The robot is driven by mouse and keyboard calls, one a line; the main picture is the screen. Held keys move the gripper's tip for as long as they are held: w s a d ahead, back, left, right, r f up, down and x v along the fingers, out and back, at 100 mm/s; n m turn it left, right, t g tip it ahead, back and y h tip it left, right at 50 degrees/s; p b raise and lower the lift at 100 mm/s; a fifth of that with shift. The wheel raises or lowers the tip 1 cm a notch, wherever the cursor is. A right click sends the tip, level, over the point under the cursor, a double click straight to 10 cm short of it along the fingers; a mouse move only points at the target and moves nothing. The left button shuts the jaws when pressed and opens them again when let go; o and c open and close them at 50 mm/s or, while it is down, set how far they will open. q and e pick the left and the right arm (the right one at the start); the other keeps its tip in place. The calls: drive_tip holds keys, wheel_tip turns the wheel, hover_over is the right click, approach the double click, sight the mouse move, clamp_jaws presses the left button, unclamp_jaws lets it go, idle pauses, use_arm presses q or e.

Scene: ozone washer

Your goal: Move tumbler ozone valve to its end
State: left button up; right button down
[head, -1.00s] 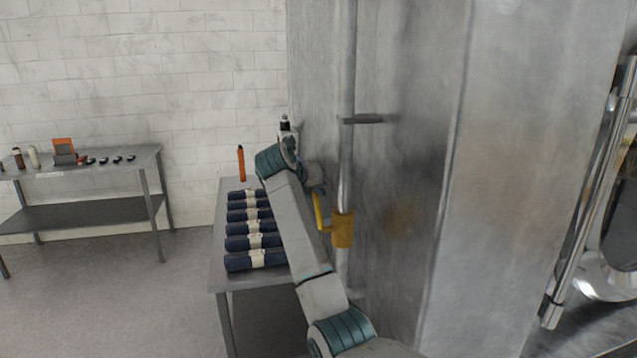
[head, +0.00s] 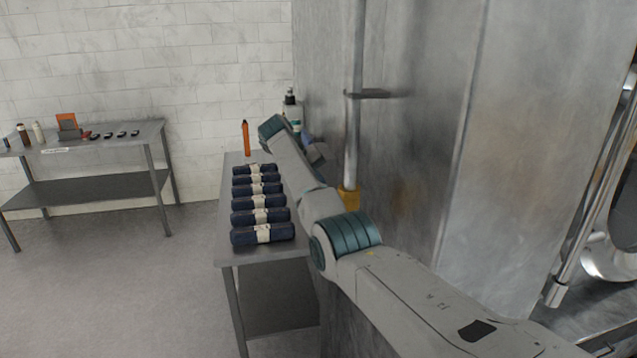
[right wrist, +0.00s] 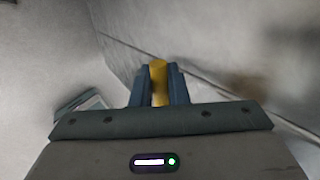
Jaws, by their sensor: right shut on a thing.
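The yellow ozone valve (head: 349,197) sits on a vertical metal pipe beside the large steel machine. My right arm hides most of the valve in the head view, so its lever's angle cannot be read there. In the right wrist view the yellow lever (right wrist: 158,82) stands between the two dark blue fingers of my right gripper (right wrist: 159,84), which is shut on it. In the head view this gripper is largely hidden behind my wrist. My left gripper is not in view.
The steel machine wall (head: 430,150) rises close to the right of my arm, with a bracket (head: 372,94) on the pipe. A table (head: 237,262) with several dark rolls (head: 262,235) and an orange item (head: 245,138) stands left of it. Another table (head: 90,148) is further left.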

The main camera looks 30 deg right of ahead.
drive_tip(key=shift+f+g, duration=0.4)
drive_tip(key=shift+f, duration=0.15)
drive_tip(key=c, duration=1.8)
unclamp_jaws()
drive_tip(key=shift+o, duration=0.2)
